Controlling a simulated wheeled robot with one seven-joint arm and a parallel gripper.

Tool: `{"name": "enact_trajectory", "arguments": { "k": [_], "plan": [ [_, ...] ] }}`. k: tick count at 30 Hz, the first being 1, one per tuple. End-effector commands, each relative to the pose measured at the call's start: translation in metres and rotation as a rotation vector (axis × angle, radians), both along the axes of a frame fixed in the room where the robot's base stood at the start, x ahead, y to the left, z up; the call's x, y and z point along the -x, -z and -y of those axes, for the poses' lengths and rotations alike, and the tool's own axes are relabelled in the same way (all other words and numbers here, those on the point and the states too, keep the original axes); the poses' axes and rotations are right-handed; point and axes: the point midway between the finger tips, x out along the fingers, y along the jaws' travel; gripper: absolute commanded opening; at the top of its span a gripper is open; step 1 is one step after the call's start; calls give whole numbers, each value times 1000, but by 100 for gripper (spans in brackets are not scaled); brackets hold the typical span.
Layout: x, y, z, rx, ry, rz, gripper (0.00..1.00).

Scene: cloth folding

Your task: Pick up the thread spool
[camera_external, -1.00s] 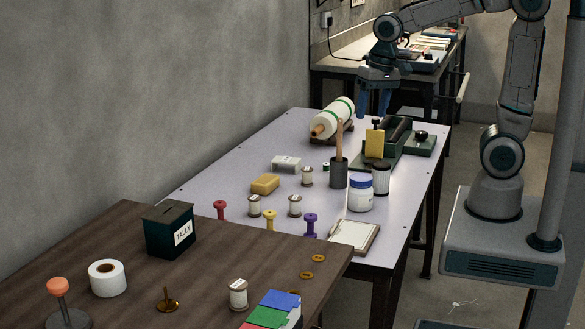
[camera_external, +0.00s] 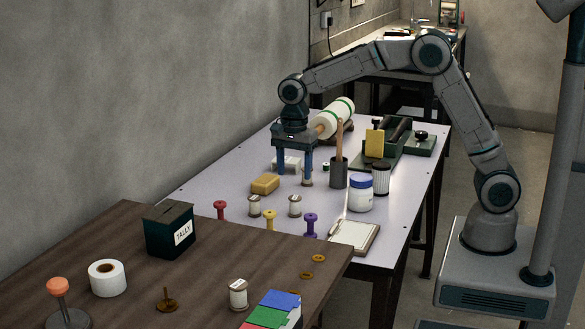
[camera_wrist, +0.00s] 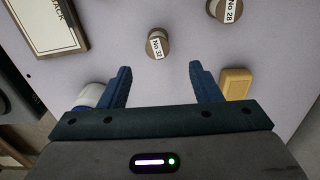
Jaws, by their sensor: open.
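Several thread spools with white thread are in view. On the grey table stand a spool (camera_external: 307,181) partly behind a finger, another spool (camera_external: 295,205) nearer the camera and a third spool (camera_external: 254,205) to its left. One more spool (camera_external: 238,293) stands on the brown table. My gripper (camera_external: 294,171) hangs over the grey table, pointing down, open and empty. In the wrist view, a spool labelled No 32 (camera_wrist: 157,43) lies beyond my open fingers (camera_wrist: 160,72), apart from them. A spool labelled No 28 (camera_wrist: 225,10) is cut by the top edge.
A yellow block (camera_external: 265,184) also shows beside the right finger in the wrist view (camera_wrist: 237,83). A dark cup with a wooden handle (camera_external: 338,174), a blue-lidded jar (camera_external: 361,194) and a clipboard (camera_external: 354,235) stand to the right. Red, yellow and purple bobbins are nearer the front.

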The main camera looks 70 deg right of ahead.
Motion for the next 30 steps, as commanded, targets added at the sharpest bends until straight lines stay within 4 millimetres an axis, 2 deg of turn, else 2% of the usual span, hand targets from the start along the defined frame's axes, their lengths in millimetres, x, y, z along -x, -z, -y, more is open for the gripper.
{"name": "enact_trajectory", "arguments": {
  "k": [1,6,14,21,24,30],
  "plan": [
    [1,14,0,1,0,-4,58],
    [1,42,0,1,-1,-2,58],
    [2,62,-1,1,-2,-2,58],
    [4,97,-4,0,-2,-3,58],
    [4,104,-4,0,-2,0,58],
    [4,105,-4,0,-2,1,58]
  ]
}}
